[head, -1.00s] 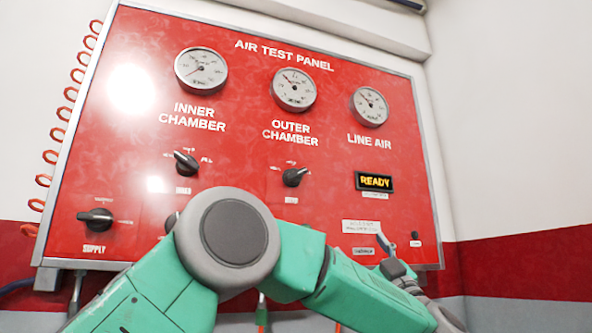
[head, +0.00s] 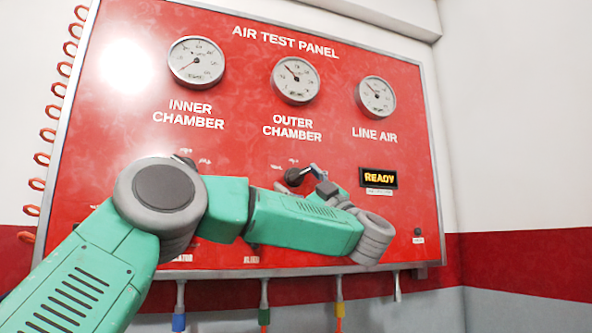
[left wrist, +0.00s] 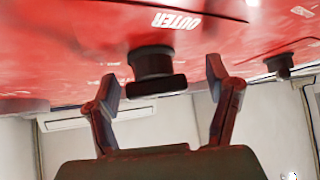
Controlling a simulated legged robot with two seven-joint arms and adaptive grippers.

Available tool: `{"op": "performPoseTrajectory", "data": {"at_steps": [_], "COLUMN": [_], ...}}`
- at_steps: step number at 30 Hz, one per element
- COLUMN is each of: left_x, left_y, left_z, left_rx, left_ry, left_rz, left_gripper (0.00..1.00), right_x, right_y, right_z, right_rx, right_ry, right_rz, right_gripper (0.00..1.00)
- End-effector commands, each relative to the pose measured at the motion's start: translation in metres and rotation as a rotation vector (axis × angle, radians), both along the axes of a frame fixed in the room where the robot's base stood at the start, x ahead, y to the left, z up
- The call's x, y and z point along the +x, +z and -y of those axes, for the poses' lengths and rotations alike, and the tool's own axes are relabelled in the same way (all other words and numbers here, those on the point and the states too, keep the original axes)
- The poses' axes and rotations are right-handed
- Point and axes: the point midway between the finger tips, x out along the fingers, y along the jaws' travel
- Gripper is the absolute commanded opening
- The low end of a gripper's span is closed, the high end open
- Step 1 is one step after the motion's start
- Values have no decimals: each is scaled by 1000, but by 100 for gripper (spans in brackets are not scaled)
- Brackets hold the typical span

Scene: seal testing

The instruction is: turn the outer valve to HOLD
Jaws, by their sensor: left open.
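The outer valve is a black knob (head: 292,177) on the red panel below the OUTER CHAMBER gauge. In the left wrist view the knob (left wrist: 156,78) stands out beside an upside-down OUTER label. My left gripper (head: 313,172) is at the knob, partly hidden by its own arm. In the left wrist view its two fingers (left wrist: 162,84) are open, one on each side of the knob, with gaps showing on both sides. I cannot read which way the knob points; its position marks are mostly hidden or too small. My right gripper is out of view.
The red air test panel (head: 240,80) carries several gauges and a lit READY display (head: 378,179) right of the knob. My left arm covers the lower panel and most of the inner valve (head: 183,160). Hoses hang below. Another dark knob (left wrist: 279,65) shows in the left wrist view.

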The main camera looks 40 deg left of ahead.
Motion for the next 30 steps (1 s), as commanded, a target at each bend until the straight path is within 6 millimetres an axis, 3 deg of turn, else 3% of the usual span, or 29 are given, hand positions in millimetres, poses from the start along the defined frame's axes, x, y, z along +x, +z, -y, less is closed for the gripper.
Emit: {"op": "performPoseTrajectory", "data": {"at_steps": [13,14,15,18,30], "left_x": [0,0,0,0,2], "left_y": [7,7,7,7,7], "left_z": [-11,-11,-11,-12,-12], "left_rx": [1,1,1,1,-14], "left_ry": [-1,-1,-1,-1,-2], "left_rz": [0,0,0,0,26], "left_gripper": [72,65,51,22,22], "right_x": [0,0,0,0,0], "right_y": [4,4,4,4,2], "right_z": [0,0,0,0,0], "right_rx": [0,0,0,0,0], "right_ry": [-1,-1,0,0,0], "right_rz": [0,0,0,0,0], "right_gripper": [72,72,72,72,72]}}
